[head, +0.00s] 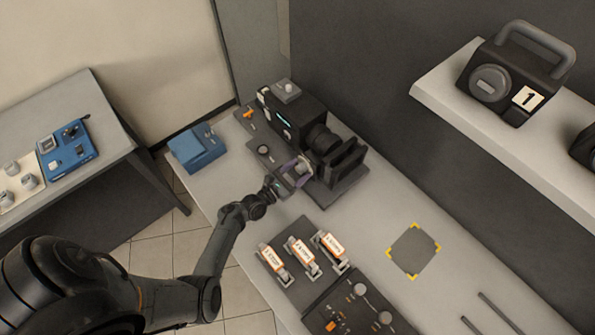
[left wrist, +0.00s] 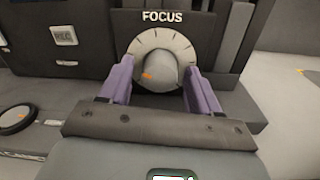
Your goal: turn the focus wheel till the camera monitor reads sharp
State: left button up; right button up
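The focus wheel (left wrist: 157,68) is a pale round dial with tick marks, a grey central knob and an orange mark, under a FOCUS label. It also shows small in the head view (head: 301,168), on the side of the black camera (head: 297,118). My left gripper (left wrist: 158,82) has its purple fingers spread on either side of the knob. A gap shows between each finger and the knob, so it looks open. It reaches the wheel in the head view too (head: 295,173). A small cyan strip glows on the camera; no monitor reading is legible. My right gripper is out of view.
A blue box (head: 198,147) stands at the bench's left end. Orange-and-white labelled units (head: 301,255) and a dark control panel (head: 356,306) lie nearer. A yellow-cornered grey pad (head: 414,250) lies right. A shelf (head: 460,107) carries a device marked 1.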

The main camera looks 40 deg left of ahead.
pick_arm(q)
jog(key=c, duration=0.9)
jog(key=shift+c, duration=0.2)
jog(key=m, duration=0.4)
jog(key=shift+m+p, duration=0.35)
jog(key=shift+m, duration=0.05)
jog(key=m, duration=0.5)
jog(key=shift+a+m, duration=0.15)
jog(key=shift+m, duration=0.15)
jog(key=m, duration=0.6)
jog(key=shift+m+h, duration=0.3)
jog(key=shift+r+m, duration=0.1)
jog(key=shift+m, duration=2.3)
